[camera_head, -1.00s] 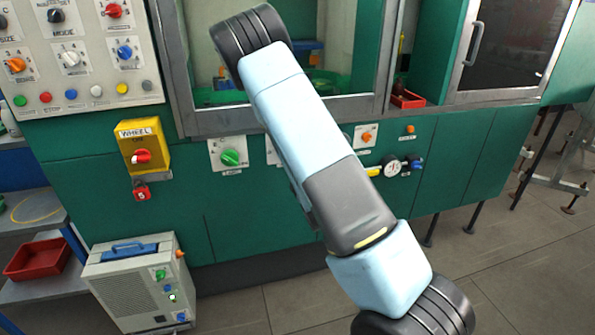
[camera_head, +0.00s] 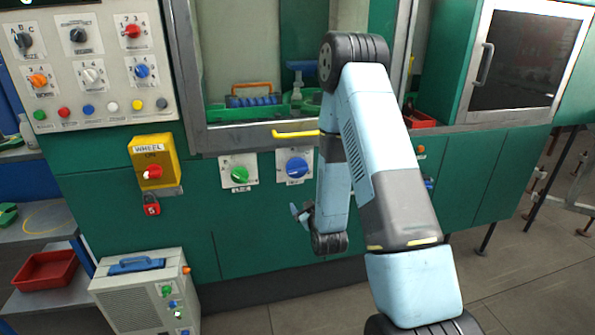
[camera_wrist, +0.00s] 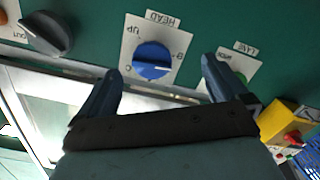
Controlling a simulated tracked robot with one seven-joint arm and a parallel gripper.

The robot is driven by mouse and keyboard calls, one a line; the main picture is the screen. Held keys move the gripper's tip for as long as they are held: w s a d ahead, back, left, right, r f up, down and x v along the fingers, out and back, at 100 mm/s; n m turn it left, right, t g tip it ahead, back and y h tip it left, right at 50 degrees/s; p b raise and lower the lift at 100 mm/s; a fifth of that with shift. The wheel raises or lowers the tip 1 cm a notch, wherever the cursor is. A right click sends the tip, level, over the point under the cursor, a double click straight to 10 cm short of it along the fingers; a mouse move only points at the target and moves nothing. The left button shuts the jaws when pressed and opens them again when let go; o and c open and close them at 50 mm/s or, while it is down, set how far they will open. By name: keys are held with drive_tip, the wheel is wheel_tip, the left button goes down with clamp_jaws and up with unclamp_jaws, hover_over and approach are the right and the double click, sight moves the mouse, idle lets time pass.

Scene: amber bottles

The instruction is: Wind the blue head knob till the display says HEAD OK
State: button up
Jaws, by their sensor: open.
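The blue head knob (camera_head: 296,166) sits on a white plate on the green machine front, left of my arm in the head view. In the wrist view the blue knob (camera_wrist: 152,60) shows under a HEAD label, its white pointer line toward picture right. My gripper (camera_wrist: 160,67) is open, one finger toward each side of the knob in the picture; it looks apart from the knob, though depth is hard to judge. In the head view my gripper (camera_head: 302,214) is small, below the knob and partly hidden by the wrist. No display text is readable.
A green knob (camera_head: 240,175) neighbours the blue one, labelled LANE in the wrist view (camera_wrist: 238,80). A dark grey knob (camera_wrist: 46,33) is on its other side. A yellow handle (camera_head: 296,134) juts above. The yellow WHEEL box (camera_head: 153,162) is farther left.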

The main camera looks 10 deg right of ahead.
sight(299, 172)
drive_tip(key=w+r+m, duration=0.1)
drive_tip(key=w+m, duration=0.1)
drive_tip(key=w, duration=0.3)
drive_tip(key=w+r+m, duration=0.1)
drive_tip(key=w+m, duration=0.1)
drive_tip(key=w, duration=0.2)
drive_tip(key=w+r+m+t, duration=0.1)
drive_tip(key=w+r+m, duration=0.1)
drive_tip(key=w, duration=0.3)
drive_tip(key=shift+w+m, duration=0.3)
drive_tip(key=shift+w, duration=0.05)
drive_tip(key=shift+c, duration=0.4)
drive_tip(key=c, duration=0.6)
drive_tip(key=shift+c, duration=0.2)
drive_tip(key=shift+m, duration=0.4)
drive_tip(key=o, duration=0.7)
